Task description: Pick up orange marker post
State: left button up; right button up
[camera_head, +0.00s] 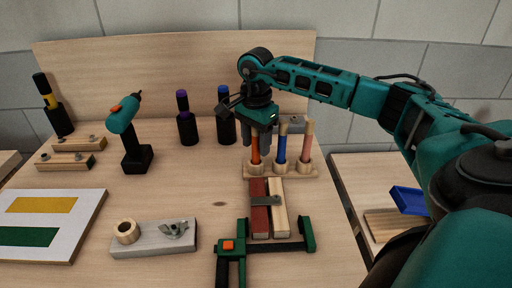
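The orange marker post (255,152) stands upright in the left socket of a light wooden rack (281,172). A blue post (281,147) and a pinkish post (307,141) stand in the sockets to its right. My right gripper (257,140) points down over the orange post from above. Its two grey fingers are at either side of the post's upper part and hide its top. I cannot tell whether they touch it. My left gripper is not in view.
Purple-topped (187,118) and blue-topped (225,116) black holders stand left of the rack. A green clamp (263,247) and red (259,210) and pale (280,212) battens lie in front. A drill (131,135) and a painted board (45,222) are left.

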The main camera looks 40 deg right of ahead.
grip_shut()
jog(key=shift+r, duration=0.1)
dwell(0.3)
jog(key=shift+r, duration=0.5)
notch_tip(320, 180, up, 19)
jog(key=p, duration=0.2)
